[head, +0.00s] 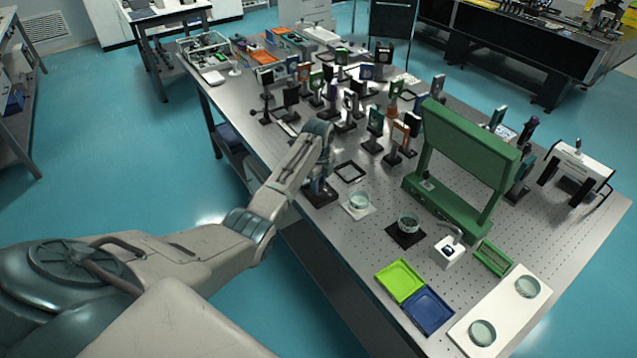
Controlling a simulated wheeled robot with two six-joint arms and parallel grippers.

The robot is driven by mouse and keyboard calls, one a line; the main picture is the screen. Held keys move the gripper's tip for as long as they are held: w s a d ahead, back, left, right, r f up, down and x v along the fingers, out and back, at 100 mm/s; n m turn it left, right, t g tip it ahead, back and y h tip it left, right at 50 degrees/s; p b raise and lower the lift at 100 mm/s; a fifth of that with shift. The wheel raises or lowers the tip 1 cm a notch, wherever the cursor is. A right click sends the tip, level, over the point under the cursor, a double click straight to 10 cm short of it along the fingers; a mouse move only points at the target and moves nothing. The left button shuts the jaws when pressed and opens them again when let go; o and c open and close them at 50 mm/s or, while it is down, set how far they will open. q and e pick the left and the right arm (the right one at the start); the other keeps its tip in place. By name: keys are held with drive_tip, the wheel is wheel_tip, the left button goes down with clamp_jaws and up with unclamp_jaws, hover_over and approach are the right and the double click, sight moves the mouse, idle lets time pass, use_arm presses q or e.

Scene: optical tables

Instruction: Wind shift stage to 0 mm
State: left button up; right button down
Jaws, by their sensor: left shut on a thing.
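My left arm reaches in from the left to the near long edge of the optical table (392,222). My left gripper (319,180) points down there, over a small dark stage (322,199) on the table's edge. The gripper is shut on a part of this stage, probably its knob. The wrist hides the fingertips and the held part, and the scale on the stage is too small to read. I cannot see my right gripper.
Many post-mounted optics (374,127) crowd the table beyond the gripper. A black square frame (349,172) and a glass dish on a white pad (359,202) lie just right of it. A green gantry (463,150) stands further right. Green (400,281) and blue (428,310) trays lie nearer.

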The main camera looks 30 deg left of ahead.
use_arm(q)
drive_tip(key=shift+r+n+p, duration=0.15)
drive_tip(key=shift+n+p, duration=0.5)
drive_tip(key=shift+n, duration=0.35)
drive_tip(key=n+p, duration=0.1)
drive_tip(key=n, duration=0.2)
drive_tip(key=shift+n+p, duration=0.3)
drive_tip(key=shift+p, duration=0.05)
drive_tip(key=n+p, duration=0.1)
drive_tip(key=n, duration=0.1)
drive_tip(key=shift+n, duration=0.4)
drive_tip(key=n, duration=0.2)
drive_tip(key=shift+n, duration=0.3)
drive_tip(key=n, duration=0.4)
drive_tip(key=shift+n, duration=0.3)
drive_tip(key=n, duration=0.9)
drive_tip(key=shift+n, duration=2.1)
